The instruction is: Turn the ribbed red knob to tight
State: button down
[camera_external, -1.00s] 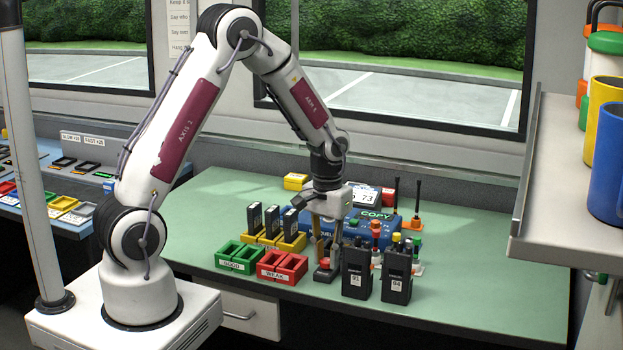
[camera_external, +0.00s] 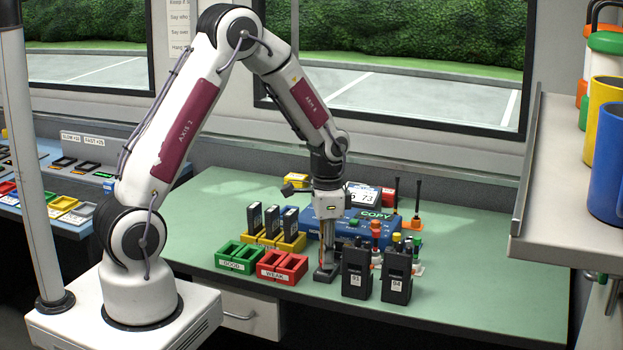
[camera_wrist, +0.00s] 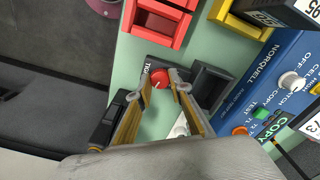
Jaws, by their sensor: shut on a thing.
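The red knob (camera_wrist: 161,79) sits on a small dark base (camera_wrist: 153,64) with partly hidden white lettering in the wrist view. A pale mark shows on the knob's top; the full lettering cannot be read. My gripper (camera_wrist: 161,82) points down with a finger on each side of the knob, shut on it. In the external view my gripper (camera_external: 326,272) stands over the dark base near the bench's front edge, and its fingers hide the knob there.
A red two-slot tray marked WEAK (camera_external: 283,266) stands close on the left, with a green GOOD tray (camera_external: 239,257) beyond. Two black radios (camera_external: 356,273) (camera_external: 397,275) stand close on the right. A blue console (camera_external: 345,228) is behind. Green bench (camera_external: 490,290) is clear at right.

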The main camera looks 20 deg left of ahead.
jog(key=m, duration=0.7)
jog(key=shift+m, duration=0.3)
jog(key=m, duration=0.6)
jog(key=shift+m, duration=0.4)
jog(key=c, duration=1.8)
grip_release()
jog(key=shift+r, duration=6)
